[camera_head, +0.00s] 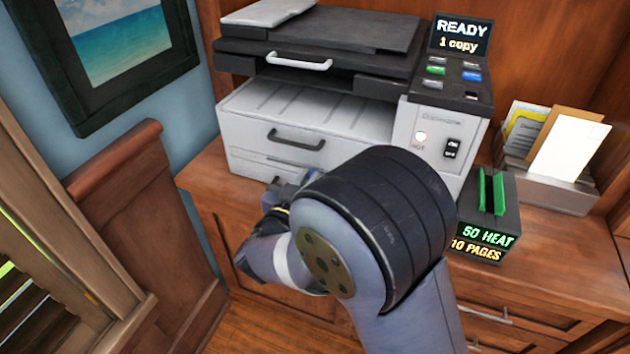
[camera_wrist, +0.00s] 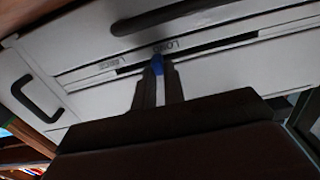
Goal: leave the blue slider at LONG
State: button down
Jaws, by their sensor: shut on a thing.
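The blue slider (camera_wrist: 157,64) shows in the wrist view as a small blue tab on a dark slot in the white copier front (camera_wrist: 90,45). My gripper (camera_wrist: 158,72) is shut on it, with a finger on each side. A small label just above the slider looks like LONG, but the print is tilted and hard to read. Another small label, not legible, lies to the left. The slot runs on to the right of the slider. In the head view the copier (camera_head: 310,100) stands on the cabinet, and my arm hides the slider and my fingertips.
The copier's screen (camera_head: 460,38) reads READY, 1 copy. A small black box with a green part (camera_head: 490,215) shows 50 HEAT and 10 PAGES. A paper holder (camera_head: 550,185) stands at right. A dark handle (camera_wrist: 185,15) lies above the slot, and another handle (camera_wrist: 37,98) at left.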

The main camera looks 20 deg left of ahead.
jog(key=c, duration=1.5)
grip_release()
jog(key=s, duration=1)
jog(key=shift+s+a, duration=0.4)
jog(key=w, duration=0.7)
jog(key=w+d, duration=0.1)
jog(key=w, duration=0.3)
jog(key=shift+s+d, duration=0.1)
jog(key=shift+d, duration=0.2)
jog(key=shift+s+r, duration=0.1)
